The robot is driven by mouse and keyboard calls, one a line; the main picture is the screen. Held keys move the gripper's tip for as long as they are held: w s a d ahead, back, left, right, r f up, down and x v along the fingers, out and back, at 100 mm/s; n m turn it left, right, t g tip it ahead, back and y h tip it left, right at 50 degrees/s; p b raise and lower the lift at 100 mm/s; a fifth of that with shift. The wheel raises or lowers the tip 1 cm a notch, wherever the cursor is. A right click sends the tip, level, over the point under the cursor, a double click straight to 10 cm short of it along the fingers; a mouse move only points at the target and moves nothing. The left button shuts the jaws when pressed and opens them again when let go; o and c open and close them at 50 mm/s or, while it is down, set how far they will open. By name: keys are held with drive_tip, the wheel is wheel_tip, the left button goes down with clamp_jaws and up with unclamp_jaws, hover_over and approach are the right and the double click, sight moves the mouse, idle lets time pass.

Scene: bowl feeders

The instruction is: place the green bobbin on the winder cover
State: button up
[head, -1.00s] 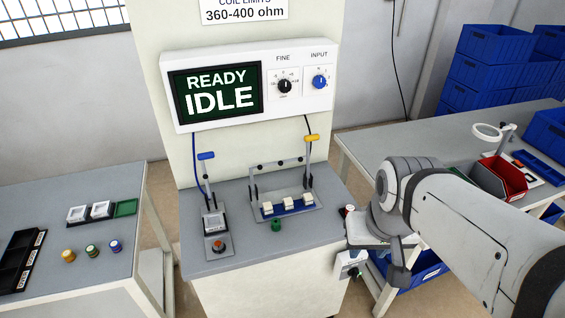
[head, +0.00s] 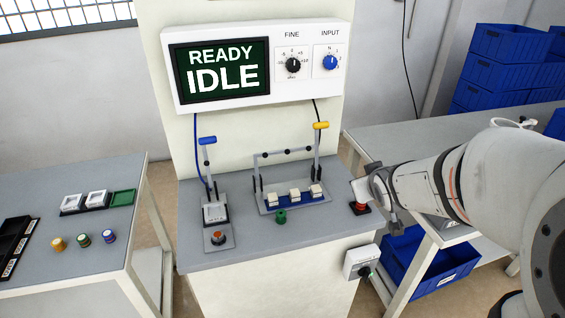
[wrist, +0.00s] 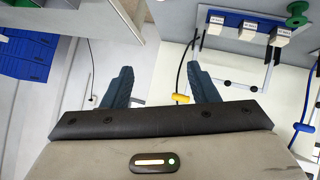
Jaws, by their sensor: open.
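A solid green bobbin (head: 281,216) stands on the grey bench top, just in front of a wide fixture (head: 308,207) with several white blocks on a blue strip. It also shows at the top right of the wrist view (wrist: 297,17). I cannot tell for sure which part is the winder cover. My gripper shows in the wrist view (wrist: 159,72) with its two dark fingers spread apart and nothing between them.
A smaller fixture (head: 215,214) with a blue-handled lever stands left; a yellow-handled lever (head: 321,126) rises by the wide fixture. The left table holds gold (head: 57,244), green-and-white (head: 83,240) and blue (head: 109,237) bobbins.

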sight(285, 217)
drive_tip(key=w+a+f+n+y+b, duration=0.1)
drive_tip(key=a+f+n+y+b, duration=0.1)
drive_tip(key=a+f+y, duration=0.1)
drive_tip(key=w+a+f+n+y+b, duration=0.2)
drive_tip(key=a+f+y+b, duration=0.1)
drive_tip(key=f, duration=0.3)
drive_tip(key=w+a+f+n+y+b, duration=0.1)
drive_tip(key=a+f+n+y+b, duration=0.2)
drive_tip(key=a+f+y, duration=0.1)
drive_tip(key=shift+w+a+f+y, duration=0.2)
drive_tip(key=shift+f+y, duration=0.1)
drive_tip(key=shift+y, duration=0.3)
drive_tip(key=s+a+f+g+y+b, duration=0.1)
drive_tip(key=s+a+f+n+g+y+b, duration=0.1)
drive_tip(key=s+y, duration=0.1)
drive_tip(key=shift+a+f+n+y, duration=0.2)
drive_tip(key=shift+a+n+y, duration=0.1)
drive_tip(key=shift+s+a+f+g, duration=0.1)
drive_tip(key=shift+a+g, duration=0.15)
drive_tip(key=shift+g, duration=0.05)
drive_tip(key=shift+y, duration=0.3)
drive_tip(key=b+x, duration=0.1)
drive_tip(key=x, duration=0.5)
drive_tip(key=shift+w+a+f+b, duration=0.1)
drive_tip(key=shift+w+f+b, duration=0.15)
drive_tip(key=shift+b, duration=0.15)
drive_tip(key=shift+w+a, duration=0.25)
drive_tip(key=shift+a, duration=0.2)
drive_tip(key=shift+c, duration=0.4)
